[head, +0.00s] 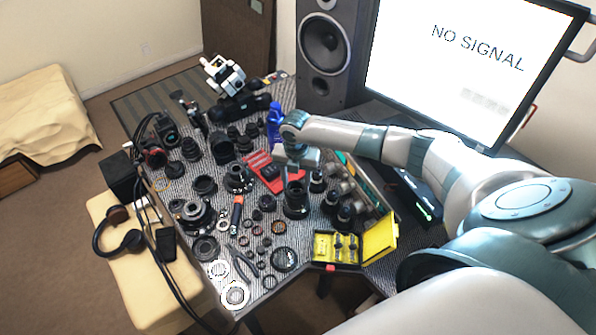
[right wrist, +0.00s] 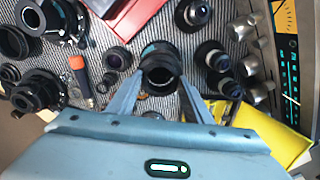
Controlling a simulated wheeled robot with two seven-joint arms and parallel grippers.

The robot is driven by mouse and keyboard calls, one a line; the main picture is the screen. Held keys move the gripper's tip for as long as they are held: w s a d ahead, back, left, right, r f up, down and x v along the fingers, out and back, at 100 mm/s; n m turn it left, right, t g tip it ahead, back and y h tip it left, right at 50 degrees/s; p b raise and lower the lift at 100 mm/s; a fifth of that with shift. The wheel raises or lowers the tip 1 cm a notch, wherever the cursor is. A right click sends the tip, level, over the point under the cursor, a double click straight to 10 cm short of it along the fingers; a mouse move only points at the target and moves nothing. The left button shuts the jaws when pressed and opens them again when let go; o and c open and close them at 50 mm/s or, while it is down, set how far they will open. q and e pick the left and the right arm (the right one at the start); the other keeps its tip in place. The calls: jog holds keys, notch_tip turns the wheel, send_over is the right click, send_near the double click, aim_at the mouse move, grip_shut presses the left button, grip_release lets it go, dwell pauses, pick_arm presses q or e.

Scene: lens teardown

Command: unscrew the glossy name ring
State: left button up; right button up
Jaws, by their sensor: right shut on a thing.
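A tall black lens barrel (head: 296,201) stands upright on the striped table mat, right of the middle. In the right wrist view the lens (right wrist: 161,78) is seen from above, with a dark round opening. My right gripper (head: 296,170) points down over it. In the right wrist view the fingers of my right gripper (right wrist: 160,82) lie on either side of the lens's top rim and are shut on it. The glossy name ring is at this rim, but the fingers partly hide it and I cannot make out its edge. My left gripper is not in view.
Smaller lenses (head: 317,181) stand close to the right. An open yellow case (head: 323,248) lies in front. A red tray (head: 266,173) and a blue bottle (head: 274,122) are behind. Loose rings (head: 279,227) lie to the left. The table is crowded.

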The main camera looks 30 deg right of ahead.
jog(key=shift+r, duration=1.3)
jog(key=shift+a, duration=0.15)
